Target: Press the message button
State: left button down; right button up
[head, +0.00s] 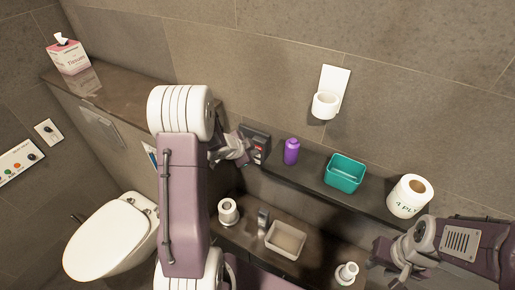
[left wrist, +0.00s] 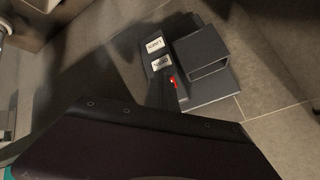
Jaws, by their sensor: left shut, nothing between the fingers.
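A dark phone-like unit (head: 256,140) with a small red mark is mounted against the wall at the left end of the shelf. In the left wrist view the unit (left wrist: 205,60) shows a strip with two white labels, a red spot and a box-like holder. The lettering is too small to read surely, so I cannot tell which is the message button. My left gripper (head: 245,155) is shut and empty, close beside the unit; whether it touches is unclear. My right gripper (head: 385,264) is at the lower right, away from the unit; its jaws are unclear.
The shelf (head: 310,163) holds a purple bottle (head: 291,151), a teal bin (head: 345,173) and a large paper roll (head: 409,196). A toilet (head: 108,243) stands at the left.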

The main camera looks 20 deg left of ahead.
dwell(0.4)
pick_arm(q)
jog(key=shift+s, duration=0.75)
jog(key=s, duration=0.3)
jog(key=s+b, duration=0.1)
jog(key=s, duration=0.1)
jog(key=shift+a, duration=0.25)
dwell(0.5)
